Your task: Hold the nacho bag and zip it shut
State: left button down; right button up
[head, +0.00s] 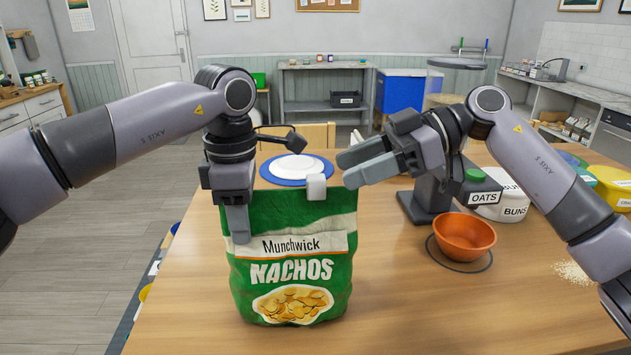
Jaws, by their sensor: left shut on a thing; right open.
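The green nacho bag (293,270) stands upright on the wooden table, its "Munchwick NACHOS" label facing me. A small white block, apparently the zip slider (316,186), sits at the bag's top edge, right of its middle. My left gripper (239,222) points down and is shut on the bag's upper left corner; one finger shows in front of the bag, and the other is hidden. My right gripper (358,167) is open and empty, its fingers pointing left, just above and right of the bag's top right corner and a little apart from the slider.
A white "BUNS" container (513,202) and a yellow tub (612,186) stand further right. A white plate on a blue mat (298,167) lies behind the bag. The table's front right is mostly clear.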

aim_at(315, 188)
jog(key=x, duration=0.6)
jog(key=shift+a+f, duration=0.15)
jog(key=shift+a, duration=0.2)
grip_shut()
